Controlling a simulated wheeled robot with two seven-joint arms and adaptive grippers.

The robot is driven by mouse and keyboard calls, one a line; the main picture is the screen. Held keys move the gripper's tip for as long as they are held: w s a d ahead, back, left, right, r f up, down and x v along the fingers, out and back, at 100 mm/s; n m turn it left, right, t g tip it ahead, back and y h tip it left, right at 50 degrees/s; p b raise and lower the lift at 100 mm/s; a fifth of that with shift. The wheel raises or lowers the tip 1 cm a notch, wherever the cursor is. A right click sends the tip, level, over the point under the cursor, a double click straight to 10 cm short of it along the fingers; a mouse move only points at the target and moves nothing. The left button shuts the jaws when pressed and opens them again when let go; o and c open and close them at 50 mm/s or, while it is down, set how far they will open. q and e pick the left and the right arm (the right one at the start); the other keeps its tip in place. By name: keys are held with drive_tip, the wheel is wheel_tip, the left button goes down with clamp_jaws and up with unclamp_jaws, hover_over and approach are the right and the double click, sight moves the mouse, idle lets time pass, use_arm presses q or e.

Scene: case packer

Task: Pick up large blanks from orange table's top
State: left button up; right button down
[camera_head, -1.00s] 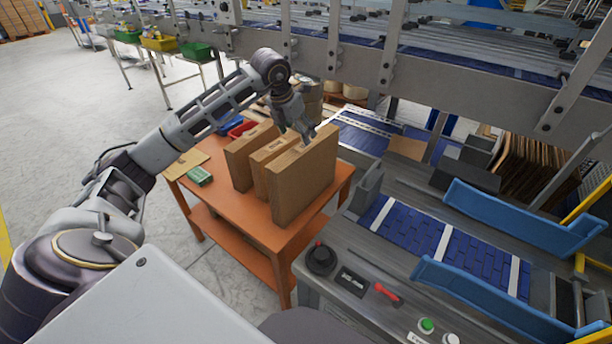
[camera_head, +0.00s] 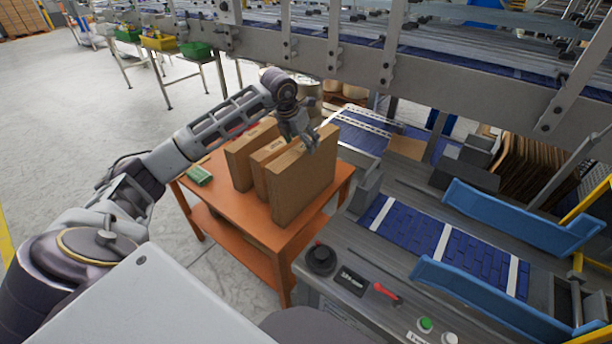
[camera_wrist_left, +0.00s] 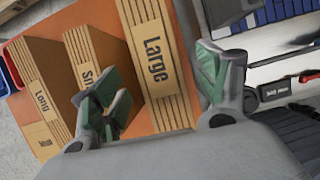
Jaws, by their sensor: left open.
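The large blanks (camera_head: 303,182) stand upright as a brown cardboard stack on the right part of the orange table (camera_head: 228,203). In the left wrist view the stack (camera_wrist_left: 158,62) bears the label "Large". My left gripper (camera_head: 304,146) is over the top of this stack, pointing down. In the left wrist view its green-padded fingers (camera_wrist_left: 165,88) are spread apart, one on each side of the large stack. Whether the pads touch the cardboard cannot be told. My right gripper is in neither view.
Two more upright stacks, one labelled "Long" (camera_wrist_left: 41,92) and one starting "Sm" (camera_wrist_left: 92,67), stand left of the large one. A green box (camera_head: 199,176) lies on the table's left part. The grey machine (camera_head: 345,262) with blue guides stands close on the right. A conveyor frame (camera_head: 350,62) spans behind.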

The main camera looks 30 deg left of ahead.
use_arm(q)
drive_tip(key=shift+w+f, duration=0.55)
drive_tip(key=shift+f, duration=0.05)
drive_tip(key=shift+p+x, duration=0.45)
drive_tip(key=shift+x, duration=1.1)
drive_tip(key=shift+w+r, duration=0.1)
clamp_jaws()
drive_tip(key=shift+r, duration=0.1)
